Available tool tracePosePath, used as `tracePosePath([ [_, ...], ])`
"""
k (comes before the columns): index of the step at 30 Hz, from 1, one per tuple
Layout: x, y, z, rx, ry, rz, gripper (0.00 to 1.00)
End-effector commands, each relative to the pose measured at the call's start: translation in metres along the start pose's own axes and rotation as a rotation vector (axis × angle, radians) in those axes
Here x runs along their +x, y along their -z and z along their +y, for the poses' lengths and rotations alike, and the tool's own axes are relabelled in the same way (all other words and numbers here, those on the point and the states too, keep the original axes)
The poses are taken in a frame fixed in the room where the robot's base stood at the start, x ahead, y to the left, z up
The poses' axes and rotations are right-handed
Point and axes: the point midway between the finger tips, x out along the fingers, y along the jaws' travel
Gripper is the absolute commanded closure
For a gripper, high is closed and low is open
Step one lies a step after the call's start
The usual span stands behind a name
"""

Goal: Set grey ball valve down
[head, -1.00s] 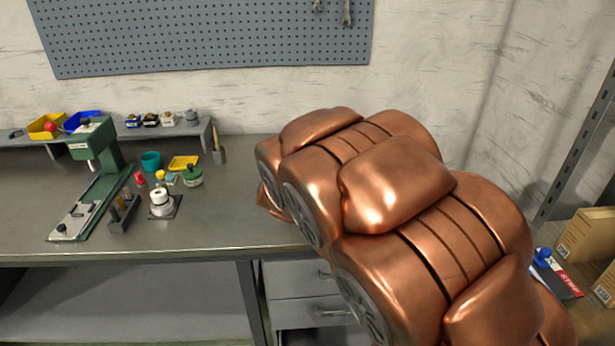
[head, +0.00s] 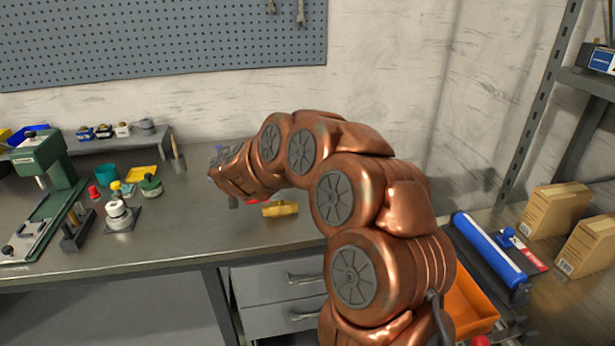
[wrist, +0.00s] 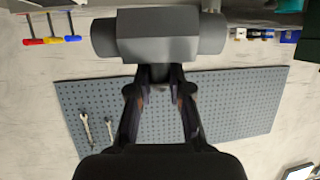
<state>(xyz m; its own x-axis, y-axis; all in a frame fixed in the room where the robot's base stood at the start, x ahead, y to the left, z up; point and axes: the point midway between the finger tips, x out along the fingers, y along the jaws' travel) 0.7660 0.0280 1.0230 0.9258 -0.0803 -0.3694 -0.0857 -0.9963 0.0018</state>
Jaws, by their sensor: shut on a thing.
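The grey ball valve (wrist: 170,36) fills the top middle of the wrist view, a thick grey body with a round end on each side. My gripper (wrist: 160,80) is shut on it, with both fingers meeting at its near side. In the head view, my copper arm reaches over the bench (head: 180,225), with its end near the back. The arm hides most of the gripper and the valve there, so I cannot tell how high above the bench the valve is.
A yellow item (head: 280,209) lies on the bench beside my arm. A green press (head: 45,165), a white spool-like part (head: 118,212) and small parts stand at left. Cardboard boxes (head: 555,208) and a blue roller (head: 490,248) are at right. Bare bench lies in between.

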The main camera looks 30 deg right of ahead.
Motion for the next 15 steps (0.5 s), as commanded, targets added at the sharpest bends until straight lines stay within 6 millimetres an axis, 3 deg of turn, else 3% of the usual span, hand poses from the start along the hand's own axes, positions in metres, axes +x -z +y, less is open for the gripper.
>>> tracePosePath([
  [6, 0.029, 0.013, 0.008, -0.021, 0.064, 0.009, 1.00],
  [15, 0.051, 0.029, 0.025, -0.051, 0.131, 0.012, 1.00],
])
